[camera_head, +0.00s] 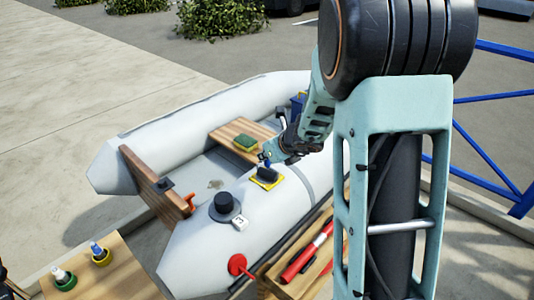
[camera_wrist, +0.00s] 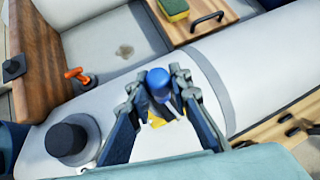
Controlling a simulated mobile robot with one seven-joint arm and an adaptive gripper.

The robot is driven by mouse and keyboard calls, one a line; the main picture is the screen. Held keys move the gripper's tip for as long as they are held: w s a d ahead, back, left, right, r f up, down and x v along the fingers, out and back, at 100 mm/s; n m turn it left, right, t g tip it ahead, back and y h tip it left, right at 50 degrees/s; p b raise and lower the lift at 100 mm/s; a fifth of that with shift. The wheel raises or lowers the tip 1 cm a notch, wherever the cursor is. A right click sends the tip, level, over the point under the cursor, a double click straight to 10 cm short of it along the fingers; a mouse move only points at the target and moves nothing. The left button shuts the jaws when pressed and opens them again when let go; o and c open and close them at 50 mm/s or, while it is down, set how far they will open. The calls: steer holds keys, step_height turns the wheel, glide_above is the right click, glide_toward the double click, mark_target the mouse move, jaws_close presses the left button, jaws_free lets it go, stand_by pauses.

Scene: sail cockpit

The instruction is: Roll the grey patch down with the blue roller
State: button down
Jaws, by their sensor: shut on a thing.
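My gripper (camera_head: 270,159) is just above the near tube of the inflatable boat (camera_head: 215,262). It is shut on the blue roller, whose round-topped blue handle (camera_wrist: 158,82) stands between the fingers in the wrist view. In the head view a dark rounded piece (camera_head: 267,175), seemingly the roller's drum, is over a yellow-edged square (camera_head: 264,186) on the tube. Yellow also shows under the fingers in the wrist view (camera_wrist: 156,122). The grey patch cannot be told apart from the dark piece, and the roller's contact is hidden.
A black round fitting (camera_head: 226,205) and a white tag (camera_head: 240,223) are on the tube to the left. A green-and-yellow sponge (camera_head: 245,144) lies on the wooden seat (camera_head: 228,131). A red-handled tool (camera_head: 308,258) lies in a wooden tray at front right. Bottles stand on a table (camera_head: 118,278) front left.

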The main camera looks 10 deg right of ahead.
steer(key=shift+w+a, duration=0.75)
steer(key=shift+w, duration=0.2)
steer(key=shift+s+d, duration=0.1)
steer(key=shift+s, duration=0.05)
stand_by(0.3)
steer(key=shift+s+d+f, duration=0.1)
steer(key=shift+s+d, duration=0.65)
steer(key=shift+s, duration=0.15)
steer(key=shift+w+a, duration=0.15)
steer(key=shift+w+a, duration=0.7)
steer(key=shift+w, duration=0.15)
